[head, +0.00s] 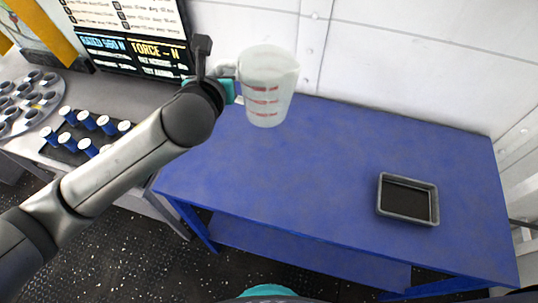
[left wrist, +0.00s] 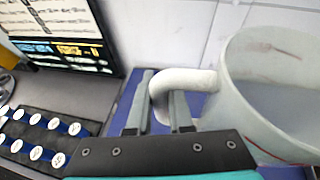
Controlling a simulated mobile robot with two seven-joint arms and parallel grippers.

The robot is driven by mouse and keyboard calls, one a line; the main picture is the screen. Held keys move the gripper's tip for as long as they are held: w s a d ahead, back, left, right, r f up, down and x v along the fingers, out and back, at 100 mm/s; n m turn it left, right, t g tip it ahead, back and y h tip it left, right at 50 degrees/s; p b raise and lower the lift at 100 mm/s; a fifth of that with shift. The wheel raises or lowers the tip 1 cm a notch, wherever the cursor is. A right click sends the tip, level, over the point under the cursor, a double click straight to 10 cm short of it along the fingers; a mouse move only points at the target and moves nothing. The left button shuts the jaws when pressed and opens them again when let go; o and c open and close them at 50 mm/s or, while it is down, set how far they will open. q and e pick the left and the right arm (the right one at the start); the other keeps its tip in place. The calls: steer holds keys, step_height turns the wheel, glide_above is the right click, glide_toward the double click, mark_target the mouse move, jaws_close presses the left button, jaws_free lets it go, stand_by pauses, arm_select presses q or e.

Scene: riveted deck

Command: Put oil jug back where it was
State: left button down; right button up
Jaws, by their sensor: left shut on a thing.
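The oil jug (head: 267,88) is a translucent whitish measuring jug with red marks and a handle on its left side. In the head view it is upright and appears above the far left part of the blue table (head: 330,165). My left gripper (head: 228,85) is shut on its handle. In the left wrist view the gripper fingers (left wrist: 160,112) are on either side of the white handle, and the jug (left wrist: 262,100) fills the right side. Whether the jug's base touches the table is hard to tell. My right gripper is not in view.
A grey shallow tray (head: 408,219) with a dark inside sits on the right of the blue table. The middle of the table is clear. Several blue and white cylinders stand in a dark rack (head: 70,147) on the grey bench at left. A screen (head: 128,22) stands behind it.

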arm_select(q)
steer(key=shift+s+d+f+b, duration=0.2)
steer(key=shift+f+b, duration=0.8)
steer(key=shift+f, duration=2.5)
steer(key=shift+w+d+f+b, duration=0.1)
steer(key=shift+d+f+b, duration=0.6)
steer(key=shift+f, duration=2.85)
steer(key=shift+s+a+f+b, duration=0.1)
steer(key=shift+f+b, duration=1.25)
steer(key=shift+f, duration=2.15)
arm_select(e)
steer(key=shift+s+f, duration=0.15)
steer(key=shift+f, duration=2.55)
arm_select(q)
steer(key=shift+f, duration=0.15)
steer(key=c, duration=0.8)
jaws_free()
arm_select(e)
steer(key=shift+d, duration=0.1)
arm_select(q)
steer(key=shift+r, duration=0.2)
steer(key=p+v, duration=0.2)
steer(key=v, duration=1)
steer(key=shift+a+p, duration=0.15)
steer(key=shift+p, duration=0.2)
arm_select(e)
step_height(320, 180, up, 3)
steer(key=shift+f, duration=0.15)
